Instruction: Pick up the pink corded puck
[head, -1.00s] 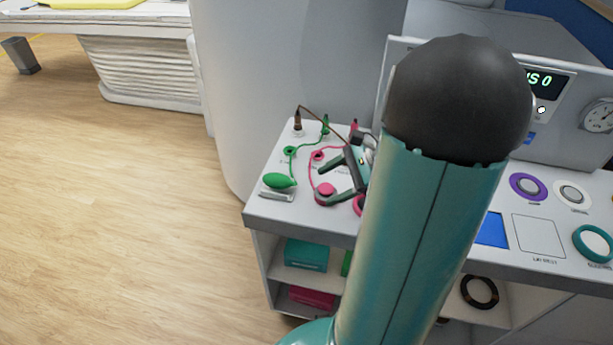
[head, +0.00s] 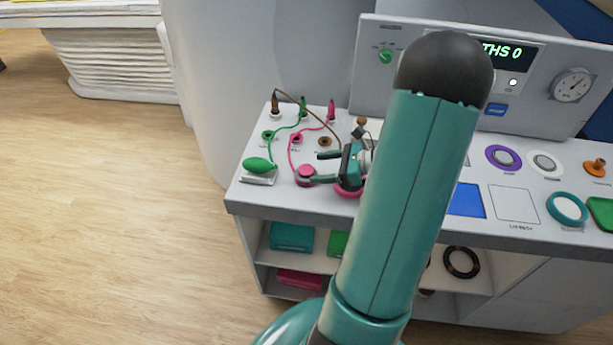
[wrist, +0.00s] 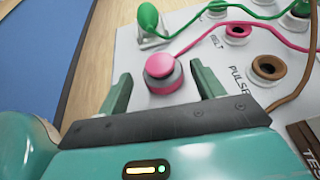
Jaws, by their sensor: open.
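The pink corded puck (wrist: 161,72) sits on the white cart top, with a lighter pink button on top and a pink cord leading from it. It also shows in the head view (head: 306,174) near the cart's left part. My gripper (wrist: 160,82) is open. In the wrist view its two green fingers stand on either side of the puck, with gaps between them and it. In the head view my gripper (head: 325,168) reaches in from the right, close to the puck. My arm hides part of the cart behind it.
A green bulb (wrist: 148,16) on a green cord stands beside the puck. A pink socket (wrist: 238,31) and brown socket (wrist: 268,68) are nearby. The pink cord runs to a pink plug (head: 331,110). A purple ring (head: 503,158) and blue square (head: 467,200) lie farther right.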

